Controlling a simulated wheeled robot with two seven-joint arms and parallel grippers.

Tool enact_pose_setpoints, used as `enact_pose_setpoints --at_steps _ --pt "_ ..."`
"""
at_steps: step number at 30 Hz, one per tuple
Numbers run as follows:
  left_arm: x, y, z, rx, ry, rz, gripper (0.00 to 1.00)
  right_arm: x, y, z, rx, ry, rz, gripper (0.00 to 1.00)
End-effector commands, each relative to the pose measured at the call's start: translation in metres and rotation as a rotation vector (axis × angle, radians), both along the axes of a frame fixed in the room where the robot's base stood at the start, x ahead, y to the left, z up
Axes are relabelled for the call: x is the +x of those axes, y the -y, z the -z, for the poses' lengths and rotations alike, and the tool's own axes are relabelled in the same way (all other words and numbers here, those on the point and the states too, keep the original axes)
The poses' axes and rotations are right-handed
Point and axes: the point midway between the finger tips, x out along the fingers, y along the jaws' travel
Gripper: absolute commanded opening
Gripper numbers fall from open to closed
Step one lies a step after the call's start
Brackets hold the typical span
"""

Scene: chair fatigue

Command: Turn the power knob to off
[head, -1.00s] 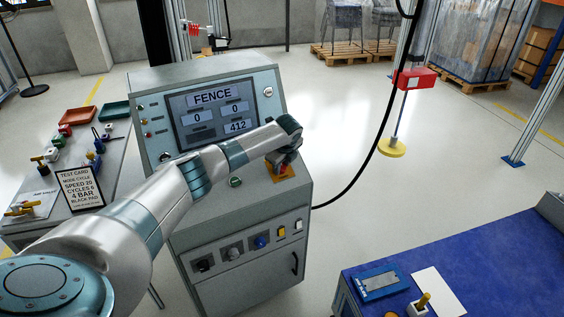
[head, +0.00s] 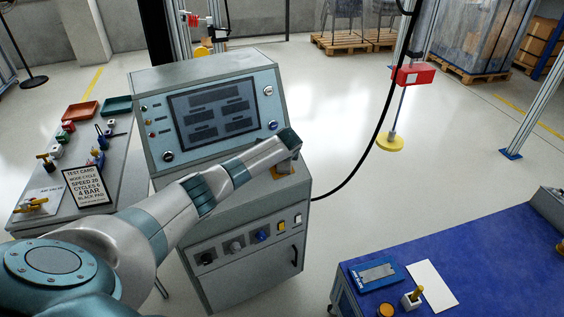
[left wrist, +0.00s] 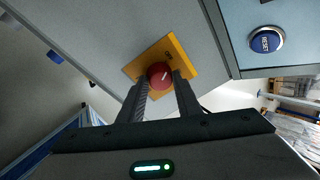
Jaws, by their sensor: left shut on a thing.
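The red knob (left wrist: 158,74) with a white mark sits on a yellow plate (left wrist: 186,51) on the grey control console (head: 222,200). In the left wrist view, my left gripper (left wrist: 163,80) has its two fingers on either side of the knob and is shut on it. In the head view, my left arm reaches over the console's sloping top. My wrist hides the knob there, and only part of the yellow plate shows. The console screen (head: 212,112) is dark, with blank fields. My right gripper is in neither view.
A blue RESET button (left wrist: 266,40) is near the knob. Knobs and switches line the console's lower front. A side table (head: 125,190) with a test card (head: 86,187) stands left; a blue-topped bench (head: 470,255) stands right. A black cable (head: 362,160) hangs beside the console.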

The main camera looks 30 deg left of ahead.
Motion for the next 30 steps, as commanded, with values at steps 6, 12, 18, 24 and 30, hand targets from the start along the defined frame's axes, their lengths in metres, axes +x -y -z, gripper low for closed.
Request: enact_pose_setpoints --at_steps 6,12,18,24,30 --pt "0.0003 -0.001 -0.0008 -0.004 0.013 -0.02 0.09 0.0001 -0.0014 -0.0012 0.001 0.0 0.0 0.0" --pt "0.0003 -0.001 -0.0008 -0.004 0.012 -0.02 0.09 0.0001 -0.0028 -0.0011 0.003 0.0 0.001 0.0" --pt "0.0003 -0.0008 -0.0008 -0.004 0.012 -0.02 0.49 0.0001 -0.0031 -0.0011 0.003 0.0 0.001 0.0" --pt "0.0001 -0.0005 -0.0003 -0.005 0.011 -0.019 0.49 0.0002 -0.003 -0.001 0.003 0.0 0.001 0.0" --pt "-0.0008 0.0006 -0.0018 -0.005 0.011 -0.019 0.49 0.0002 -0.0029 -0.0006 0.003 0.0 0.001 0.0"
